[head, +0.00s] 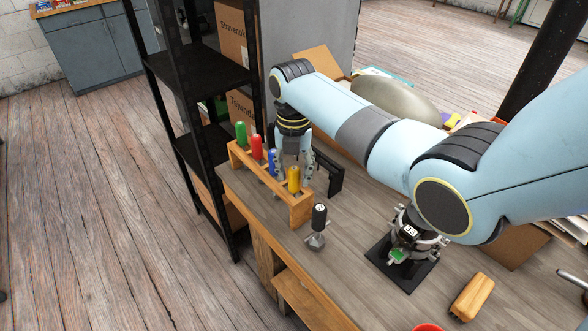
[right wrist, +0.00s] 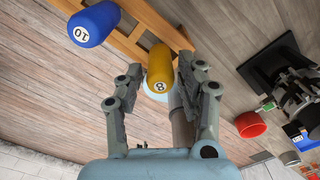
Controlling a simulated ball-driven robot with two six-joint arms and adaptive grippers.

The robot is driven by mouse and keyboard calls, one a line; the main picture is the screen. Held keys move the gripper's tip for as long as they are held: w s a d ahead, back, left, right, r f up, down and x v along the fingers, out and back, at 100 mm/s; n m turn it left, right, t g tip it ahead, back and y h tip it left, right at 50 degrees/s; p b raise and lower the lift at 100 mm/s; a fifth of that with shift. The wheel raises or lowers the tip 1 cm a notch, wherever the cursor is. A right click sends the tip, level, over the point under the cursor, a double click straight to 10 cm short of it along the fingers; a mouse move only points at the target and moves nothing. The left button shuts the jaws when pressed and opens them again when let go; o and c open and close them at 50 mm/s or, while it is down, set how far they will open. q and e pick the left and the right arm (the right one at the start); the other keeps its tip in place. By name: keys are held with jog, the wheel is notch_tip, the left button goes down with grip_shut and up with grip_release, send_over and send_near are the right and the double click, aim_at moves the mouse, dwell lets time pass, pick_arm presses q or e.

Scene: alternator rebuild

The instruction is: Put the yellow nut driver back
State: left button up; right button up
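The yellow nut driver (head: 294,180) stands upright at the near right end of the wooden rack (head: 300,212), beside the blue driver (head: 273,162). In the right wrist view, the yellow handle (right wrist: 159,68), marked 8, shows between the fingertips of my right gripper (right wrist: 160,80). Gaps remain on both sides of the handle, so the gripper is open and not clamped on it. In the head view my right gripper (head: 293,165) is just behind the yellow and blue handles. The driver's shaft is hidden. My left gripper is not in view.
Green (head: 241,135) and red (head: 257,147) drivers also stand in the rack. A black-handled tool (head: 319,217) stands close by on the bench. A black bracket (head: 330,178) is behind the rack. An alternator fixture (head: 405,250) and wooden block (head: 472,297) lie right.

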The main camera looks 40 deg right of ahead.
jog(key=shift+o, duration=1.2)
jog(key=shift+r, duration=0.15)
notch_tip(320, 180, up, 16)
jog(key=p, duration=0.4)
jog(key=shift+a+f, duration=0.1)
jog(key=shift+f, duration=0.1)
